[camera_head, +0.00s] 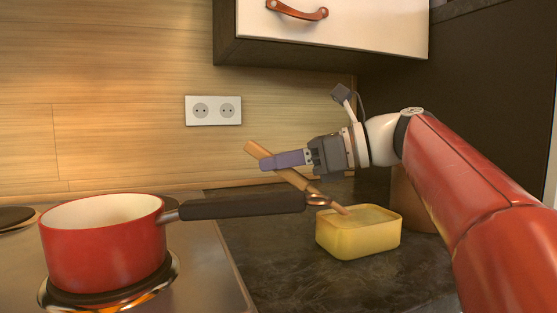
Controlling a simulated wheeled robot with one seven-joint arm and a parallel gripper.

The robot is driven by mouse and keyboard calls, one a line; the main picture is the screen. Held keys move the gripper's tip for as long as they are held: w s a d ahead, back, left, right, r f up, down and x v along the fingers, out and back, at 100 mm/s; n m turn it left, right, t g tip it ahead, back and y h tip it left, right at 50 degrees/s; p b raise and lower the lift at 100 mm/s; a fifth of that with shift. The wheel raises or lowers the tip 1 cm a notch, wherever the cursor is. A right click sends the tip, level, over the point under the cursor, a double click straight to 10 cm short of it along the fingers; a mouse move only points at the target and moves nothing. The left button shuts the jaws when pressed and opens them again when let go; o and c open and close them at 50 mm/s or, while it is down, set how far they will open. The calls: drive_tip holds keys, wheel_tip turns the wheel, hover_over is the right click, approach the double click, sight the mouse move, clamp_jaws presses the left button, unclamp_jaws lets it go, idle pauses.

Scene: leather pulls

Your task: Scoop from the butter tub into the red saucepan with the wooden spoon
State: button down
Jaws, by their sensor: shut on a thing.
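The red saucepan (105,252) sits on a glowing burner at the left, its dark handle (250,205) pointing right past the hob edge. The yellow butter tub (358,238) stands on the dark counter right of the handle end. My gripper (283,161) is shut on the wooden spoon (256,150), above and left of the tub. The spoon tilts down to the right. Its lower end (338,207) reaches the tub's left opening; I cannot tell whether it touches the contents. The saucepan's inside shows pale, and its bottom is hidden.
The hob (205,270) ends at the dark counter (285,275), which is clear in front of the tub. A brown container (402,205) stands behind the tub, partly hidden by my arm. A wall cabinet (350,32) hangs above. Another burner (16,217) lies at the far left.

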wheel_tip(320, 180, up, 5)
drive_tip(key=p, duration=0.5)
drive_tip(key=shift+p, duration=0.3)
drive_tip(key=shift+r+p, duration=0.85)
drive_tip(key=shift+r, duration=1.15)
drive_tip(key=shift+a, duration=0.1)
